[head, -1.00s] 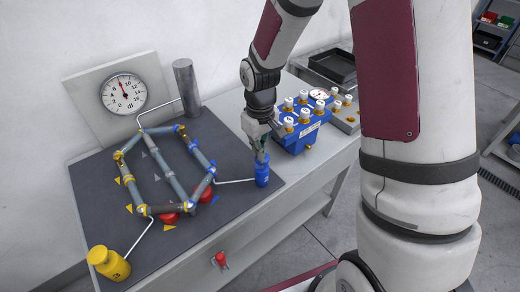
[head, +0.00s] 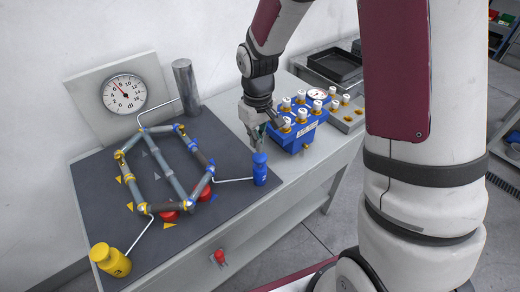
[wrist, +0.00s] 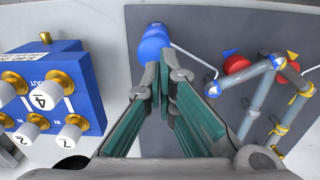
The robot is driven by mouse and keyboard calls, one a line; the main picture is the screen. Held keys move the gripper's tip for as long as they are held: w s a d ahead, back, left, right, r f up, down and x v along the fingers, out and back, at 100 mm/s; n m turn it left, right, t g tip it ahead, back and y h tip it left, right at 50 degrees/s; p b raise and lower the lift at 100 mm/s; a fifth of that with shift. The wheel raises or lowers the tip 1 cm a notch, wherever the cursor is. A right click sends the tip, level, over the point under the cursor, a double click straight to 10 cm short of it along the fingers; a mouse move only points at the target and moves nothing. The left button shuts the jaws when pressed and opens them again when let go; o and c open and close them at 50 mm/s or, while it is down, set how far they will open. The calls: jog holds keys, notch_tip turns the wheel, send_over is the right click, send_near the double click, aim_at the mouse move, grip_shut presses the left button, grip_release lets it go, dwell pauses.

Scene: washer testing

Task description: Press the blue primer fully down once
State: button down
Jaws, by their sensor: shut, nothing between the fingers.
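The blue primer (head: 260,172) stands upright at the right edge of the dark mat, with its knob raised above the body. A thin white tube joins it to the pipe loop. My gripper (head: 257,148) points down just above the primer's knob, its fingers shut and empty. Whether the tips still touch the knob is hard to tell. In the wrist view the primer (wrist: 153,42) shows just beyond the closed fingertips (wrist: 159,68), which cover its near side.
A yellow primer (head: 110,260) stands at the mat's front left. The pipe loop (head: 165,170) with red knobs lies left of my gripper. A dial gauge (head: 124,93) and grey cylinder (head: 187,86) stand behind. A blue valve block (head: 300,132) stands close on the right.

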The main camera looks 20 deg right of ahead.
aim_at(258, 157)
notch_tip(258, 157, up, 8)
jog(key=shift+f, duration=0.15)
jog(key=shift+w, duration=0.1)
dwell(2.4)
